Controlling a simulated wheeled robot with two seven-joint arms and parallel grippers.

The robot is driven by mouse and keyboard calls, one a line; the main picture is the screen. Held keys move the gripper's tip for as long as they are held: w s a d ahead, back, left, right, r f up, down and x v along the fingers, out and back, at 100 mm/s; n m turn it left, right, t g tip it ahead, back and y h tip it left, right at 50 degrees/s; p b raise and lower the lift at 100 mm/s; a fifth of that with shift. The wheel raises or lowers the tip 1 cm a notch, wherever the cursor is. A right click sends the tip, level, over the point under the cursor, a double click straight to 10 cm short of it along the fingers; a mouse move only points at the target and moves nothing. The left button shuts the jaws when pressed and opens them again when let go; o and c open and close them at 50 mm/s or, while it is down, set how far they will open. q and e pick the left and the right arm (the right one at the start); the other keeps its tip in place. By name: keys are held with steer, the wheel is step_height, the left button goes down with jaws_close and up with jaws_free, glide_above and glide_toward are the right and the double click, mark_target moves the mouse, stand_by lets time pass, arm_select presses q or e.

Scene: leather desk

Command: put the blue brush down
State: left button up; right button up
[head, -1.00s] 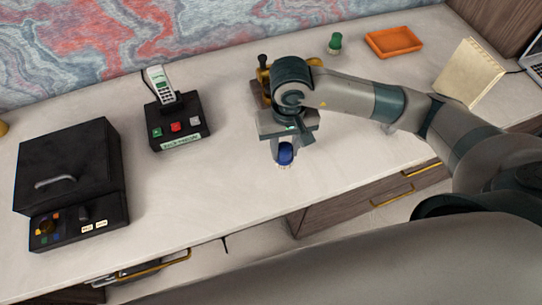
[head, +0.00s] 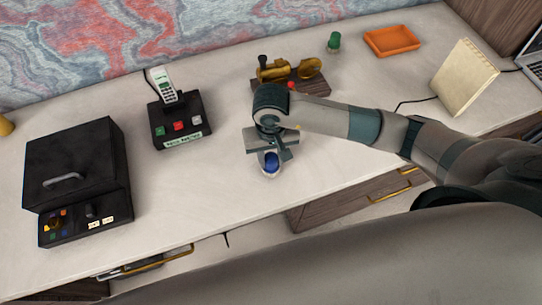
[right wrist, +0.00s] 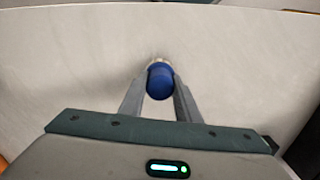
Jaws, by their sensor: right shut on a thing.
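The blue brush (head: 271,161) is between the fingers of my right gripper (head: 270,166), low over the front middle of the desk. In the right wrist view the blue brush (right wrist: 160,82) shows its rounded blue handle end toward the camera, with pale bristles at its far side. The fingers of my right gripper (right wrist: 160,88) are shut on it from both sides. I cannot tell whether the bristles touch the desk top (head: 215,205). My left gripper is not in view.
A black phone base (head: 181,123) and a black box (head: 75,165) stand to the left. A brass device on a wooden base (head: 290,84) stands behind my gripper. A green brush (head: 334,42), an orange tray (head: 392,41) and a notepad (head: 464,77) are farther right. The desk's front middle is clear.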

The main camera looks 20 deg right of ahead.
steer(key=shift+f, duration=0.4)
steer(key=shift+f, duration=0.15)
steer(key=o, duration=1)
steer(key=shift+c, duration=0.2)
